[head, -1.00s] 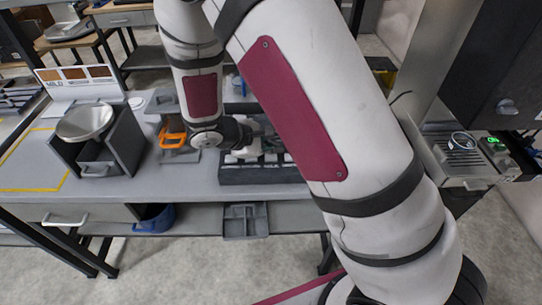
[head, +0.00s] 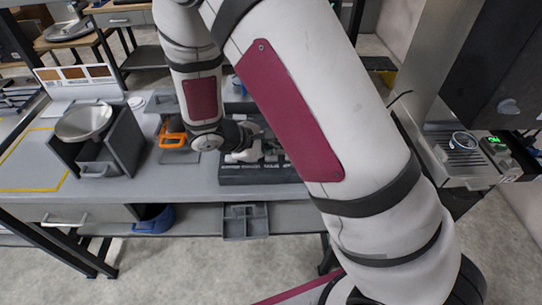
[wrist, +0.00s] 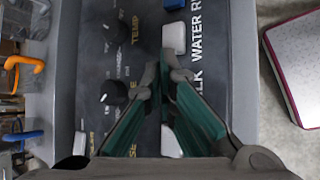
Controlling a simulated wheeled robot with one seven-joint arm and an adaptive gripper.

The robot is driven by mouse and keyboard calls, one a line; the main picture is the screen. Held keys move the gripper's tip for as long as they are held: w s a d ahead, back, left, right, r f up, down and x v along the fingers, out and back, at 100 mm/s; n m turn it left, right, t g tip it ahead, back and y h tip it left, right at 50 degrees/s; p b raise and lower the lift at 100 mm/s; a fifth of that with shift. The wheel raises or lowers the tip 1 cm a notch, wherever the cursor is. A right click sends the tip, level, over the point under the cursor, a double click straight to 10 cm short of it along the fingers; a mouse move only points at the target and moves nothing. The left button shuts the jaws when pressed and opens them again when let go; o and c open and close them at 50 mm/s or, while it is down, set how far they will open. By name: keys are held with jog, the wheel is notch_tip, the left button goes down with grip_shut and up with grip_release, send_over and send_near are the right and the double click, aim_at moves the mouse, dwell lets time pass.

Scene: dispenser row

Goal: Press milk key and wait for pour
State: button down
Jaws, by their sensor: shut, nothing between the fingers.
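The dark key panel (wrist: 100,60) fills the middle of the wrist view, with printed labels, black knobs and pale keys. The lettering "LK", probably the end of MILK, shows just right of my fingers, below "WATER". My gripper (wrist: 166,68) is shut and empty, its fingertips over the panel's key column. One white key (wrist: 173,38) lies just beyond the tips. Another white key (wrist: 171,142) shows partly between the finger bases. The milk key may be hidden under the fingers; contact cannot be told. In the head view my gripper (head: 248,155) is low over the dispenser panel (head: 262,177).
A grey box with a metal bowl (head: 84,121) stands left on the bench. An orange-handled item (head: 172,138) is just left of my gripper. A coffee machine (head: 462,150) stands at the right. A blue key (wrist: 173,4) is at the panel's far end.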

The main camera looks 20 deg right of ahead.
aim_at(273, 158)
jog(key=shift+f, duration=0.5)
dwell(0.8)
jog(key=shift+r, duration=0.9)
jog(key=shift+r+p, duration=1.3)
jog(key=shift+r, duration=1.25)
